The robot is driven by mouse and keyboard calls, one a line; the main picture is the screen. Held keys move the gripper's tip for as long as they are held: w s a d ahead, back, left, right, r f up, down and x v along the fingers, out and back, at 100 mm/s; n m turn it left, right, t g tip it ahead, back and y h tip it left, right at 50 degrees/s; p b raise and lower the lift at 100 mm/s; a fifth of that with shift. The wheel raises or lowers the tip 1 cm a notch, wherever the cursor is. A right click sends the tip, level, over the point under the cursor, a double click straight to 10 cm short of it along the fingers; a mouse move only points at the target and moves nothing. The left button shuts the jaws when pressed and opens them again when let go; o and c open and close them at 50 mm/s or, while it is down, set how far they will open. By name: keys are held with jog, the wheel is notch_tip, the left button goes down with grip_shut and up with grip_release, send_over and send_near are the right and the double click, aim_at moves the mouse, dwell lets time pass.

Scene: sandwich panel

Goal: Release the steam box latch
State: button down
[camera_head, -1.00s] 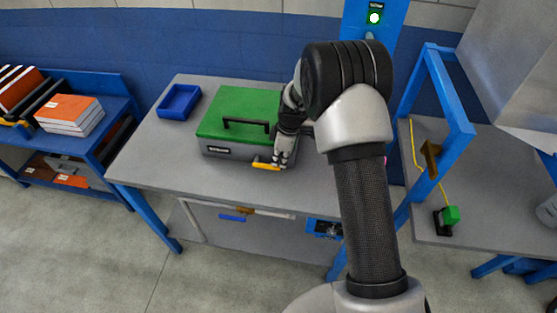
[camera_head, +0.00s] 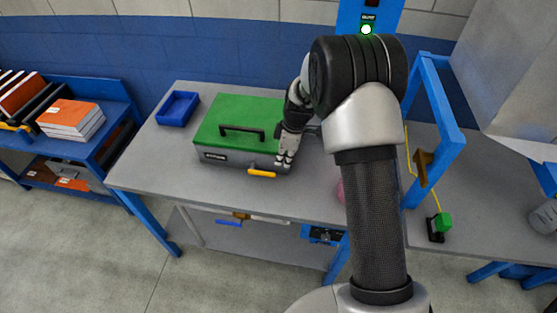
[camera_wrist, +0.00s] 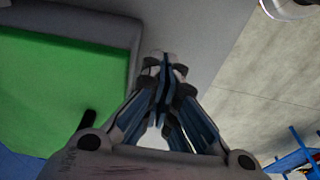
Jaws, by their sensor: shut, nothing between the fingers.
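The steam box (camera_head: 222,156) is a grey box with a green lid (camera_head: 235,117) and a black handle (camera_head: 243,131), standing shut on the grey table. Its yellow latch (camera_head: 262,173) is a small bar at the front right of the box. My gripper (camera_head: 284,165) points down at the box's front right corner, just right of the latch; whether they touch I cannot tell. In the wrist view my gripper (camera_wrist: 165,65) is shut with its fingertips together and nothing between them. The green lid (camera_wrist: 60,95) lies left of the fingers there, and the latch does not show.
A blue tray (camera_head: 178,108) sits at the table's back left. The table (camera_head: 160,160) is clear in front of and left of the box. A blue frame (camera_head: 440,110) stands to the right. A blue shelf (camera_head: 90,95) with books is on the far left.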

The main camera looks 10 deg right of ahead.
jog(key=s+d+r, duration=0.1)
jog(key=s+d, duration=0.1)
jog(key=d, duration=0.4)
jog(key=shift+s+r+p, duration=0.2)
jog(key=shift+r+p, duration=0.1)
jog(key=shift+p, duration=0.15)
jog(key=shift+d, duration=0.1)
jog(key=s+a+r+m+t, duration=0.1)
jog(key=s+a+r+m, duration=0.3)
jog(key=r, duration=0.6)
jog(key=s+d+r+m+t, duration=0.1)
jog(key=s+r+m, duration=0.1)
jog(key=s+r, duration=0.6)
jog(key=s+r+m+t, duration=0.1)
jog(key=s+r+m, duration=0.3)
jog(key=s, duration=0.5)
jog(key=s+a+r+m+t+h, duration=0.1)
jog(key=s+r+m, duration=0.3)
jog(key=s, duration=0.5)
jog(key=shift+s+a+h, duration=0.15)
jog(key=shift+s+h, duration=0.15)
jog(key=shift+s, duration=0.05)
jog(key=c, duration=2.3)
grip_release()
